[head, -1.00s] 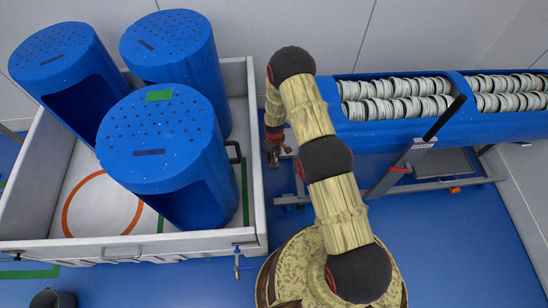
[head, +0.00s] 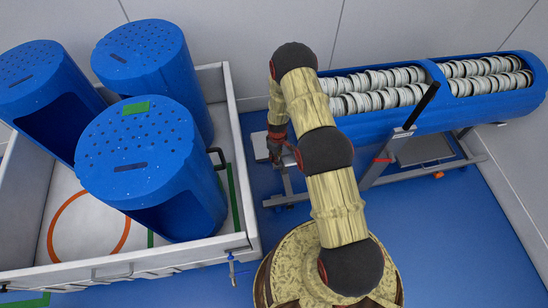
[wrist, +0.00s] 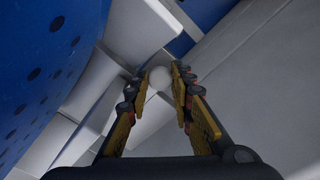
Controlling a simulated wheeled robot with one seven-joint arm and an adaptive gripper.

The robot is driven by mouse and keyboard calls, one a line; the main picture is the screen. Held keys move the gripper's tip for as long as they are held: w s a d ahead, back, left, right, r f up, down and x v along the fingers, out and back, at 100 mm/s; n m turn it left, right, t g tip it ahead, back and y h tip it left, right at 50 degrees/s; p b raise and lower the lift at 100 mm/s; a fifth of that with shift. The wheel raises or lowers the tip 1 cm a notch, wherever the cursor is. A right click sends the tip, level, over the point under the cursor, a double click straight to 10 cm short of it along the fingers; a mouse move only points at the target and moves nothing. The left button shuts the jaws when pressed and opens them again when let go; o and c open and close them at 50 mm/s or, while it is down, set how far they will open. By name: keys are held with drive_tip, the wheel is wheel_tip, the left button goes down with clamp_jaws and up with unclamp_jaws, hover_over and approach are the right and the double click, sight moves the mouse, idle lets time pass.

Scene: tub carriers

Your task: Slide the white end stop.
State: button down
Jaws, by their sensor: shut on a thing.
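My gripper (head: 276,156) is at the left end of the trolley (head: 372,172) that carries the long blue tub. In the wrist view my gripper (wrist: 160,84) has its two fingers closed on a pale rounded knob (wrist: 160,78). This knob appears to belong to the white end stop, a pale plate (head: 259,145) just left of my fingers in the head view. My gripper hides part of it there. The blue perforated end of a tub (wrist: 38,70) fills the left of the wrist view.
The long blue tub (head: 400,122) holds rows of pale ring-shaped pieces, with a black handle (head: 422,105) in front. A grey walled bin (head: 244,215) at left holds three upright blue tubs (head: 150,165).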

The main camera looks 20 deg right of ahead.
drive_tip(key=c, duration=1.5)
unclamp_jaws()
drive_tip(key=shift+c, duration=0.2)
wheel_tip(320, 180, up, 12)
drive_tip(key=shift+c, duration=0.2)
